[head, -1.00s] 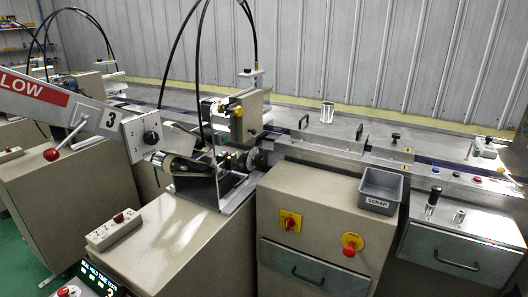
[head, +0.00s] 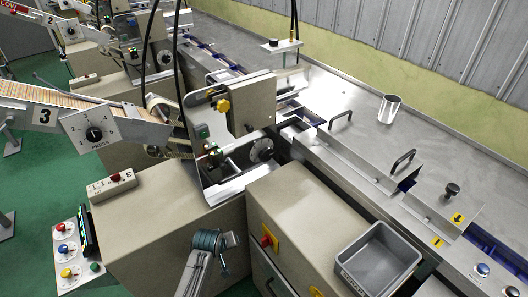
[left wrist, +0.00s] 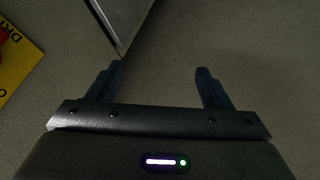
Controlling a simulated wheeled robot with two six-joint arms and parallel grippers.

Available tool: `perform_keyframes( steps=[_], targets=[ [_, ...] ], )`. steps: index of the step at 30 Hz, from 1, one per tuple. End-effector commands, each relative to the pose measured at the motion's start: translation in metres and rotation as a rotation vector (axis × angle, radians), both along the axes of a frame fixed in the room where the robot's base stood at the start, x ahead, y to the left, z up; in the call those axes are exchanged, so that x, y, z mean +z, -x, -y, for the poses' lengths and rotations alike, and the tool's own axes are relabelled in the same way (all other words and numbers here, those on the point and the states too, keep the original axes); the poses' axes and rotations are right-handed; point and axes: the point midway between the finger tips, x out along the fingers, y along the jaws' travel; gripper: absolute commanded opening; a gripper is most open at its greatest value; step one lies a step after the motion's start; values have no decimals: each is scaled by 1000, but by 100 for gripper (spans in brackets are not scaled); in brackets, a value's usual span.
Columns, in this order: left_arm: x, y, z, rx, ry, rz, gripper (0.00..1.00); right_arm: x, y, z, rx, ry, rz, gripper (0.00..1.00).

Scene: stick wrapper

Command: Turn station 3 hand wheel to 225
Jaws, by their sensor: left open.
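A white dial plate with a black pointer knob, labelled PRESS (head: 94,133), hangs on the sloping arm. My left gripper (left wrist: 158,85) is open and empty in the left wrist view, with a plain grey-beige surface beyond its fingers.
A grey bin (head: 380,260) stands on the cabinet right of the station. A red knob on a yellow plate (head: 267,240) is on the cabinet front. A button panel (head: 70,250) stands at lower left. A steel cup (head: 389,108) stands on the bench. Green floor shows at left.

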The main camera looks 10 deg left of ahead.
Motion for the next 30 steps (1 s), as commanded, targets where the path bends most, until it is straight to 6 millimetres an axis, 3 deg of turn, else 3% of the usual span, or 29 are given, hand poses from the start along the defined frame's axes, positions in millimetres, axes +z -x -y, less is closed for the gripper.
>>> perform_keyframes(
  steps=[1, 3, 11, 14, 24, 30],
  targets=[
    [37, -13, 4, 21, 17, 25, 73, 11, 4, -1, -1, -1, -3, 0],
    [72, -25, 7, 49, 41, 49, 73, 16, 7, -1, -1, -1, -3, 0],
    [191, -53, 18, 141, 125, 126, 73, 37, 20, 0, -2, -1, -8, 0],
    [191, -76, 27, 174, 162, 138, 73, 31, 20, 0, -2, -1, -6, 0],
    [237, -151, 60, 282, 301, 199, 73, 32, 21, 1, -2, -1, -6, 0],
    [262, -181, 77, 327, 366, 220, 73, 33, 21, 1, -2, -1, -6, 0]
  ],
)
